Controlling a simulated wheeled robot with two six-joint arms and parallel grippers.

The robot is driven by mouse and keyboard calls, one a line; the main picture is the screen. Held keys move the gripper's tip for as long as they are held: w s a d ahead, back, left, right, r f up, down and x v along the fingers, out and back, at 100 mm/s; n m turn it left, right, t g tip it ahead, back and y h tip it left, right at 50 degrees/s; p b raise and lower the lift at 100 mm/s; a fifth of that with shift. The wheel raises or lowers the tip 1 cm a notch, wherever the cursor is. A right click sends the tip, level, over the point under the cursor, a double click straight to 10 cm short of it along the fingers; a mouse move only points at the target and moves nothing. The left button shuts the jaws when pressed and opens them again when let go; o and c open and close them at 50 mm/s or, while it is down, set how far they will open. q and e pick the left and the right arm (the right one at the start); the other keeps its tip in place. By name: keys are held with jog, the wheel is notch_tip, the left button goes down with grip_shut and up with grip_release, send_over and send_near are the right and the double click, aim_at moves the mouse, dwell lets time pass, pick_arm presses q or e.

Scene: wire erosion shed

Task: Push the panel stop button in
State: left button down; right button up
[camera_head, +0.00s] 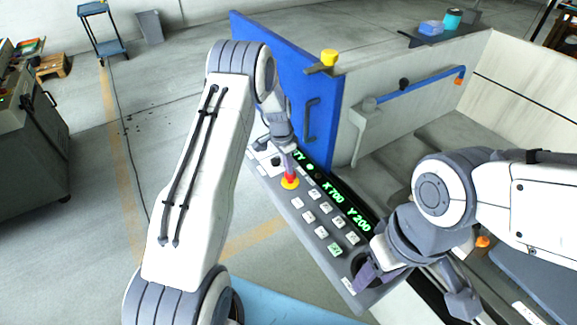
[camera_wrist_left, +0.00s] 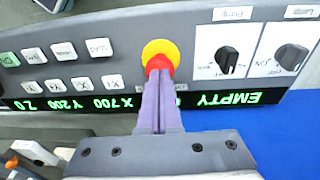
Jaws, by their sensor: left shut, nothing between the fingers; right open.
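The panel stop button is a red mushroom head on a yellow ring (camera_head: 290,183), on the grey control panel (camera_head: 272,182). In the left wrist view the red button (camera_wrist_left: 159,63) shows in front of the yellow collar (camera_wrist_left: 160,48). My left gripper (camera_head: 291,172) is shut and empty. Its purple fingertips (camera_wrist_left: 158,78) are right at the red head and overlap its lower part; whether they press on it I cannot tell. My right gripper (camera_head: 412,290) is open, over the lower right end of the panel, apart from the stop button.
White keys (camera_head: 325,207) and a green text display (camera_head: 335,193) lie beside the button. Two black rotary knobs (camera_wrist_left: 226,58) sit near it. A blue door (camera_head: 300,85) stands behind the panel. The machine tub is at the right.

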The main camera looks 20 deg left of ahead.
pick_arm(q)
notch_tip(320, 180, down, 2)
jog(key=shift+f+b, duration=0.15)
jog(key=shift+b, duration=1)
jog(key=shift+s+d, duration=0.1)
jog(key=shift+s, duration=0.1)
jog(key=r+p, duration=0.1)
jog(key=r, duration=0.1)
jog(key=r+p, duration=0.1)
jog(key=r, duration=0.1)
jog(key=r+p, duration=0.1)
jog(key=r, duration=0.1)
jog(key=shift+w+a+p, duration=0.1)
jog(key=shift+a+p, duration=0.2)
jog(key=shift+p, duration=0.1)
jog(key=shift+a+r+b, duration=0.15)
jog(key=shift+r+b, duration=0.5)
jog(key=shift+b, duration=0.35)
notch_tip(320, 180, up, 8)
jog(key=a+b, duration=0.1)
jog(key=shift+s+f, duration=0.15)
jog(key=shift+s, duration=0.15)
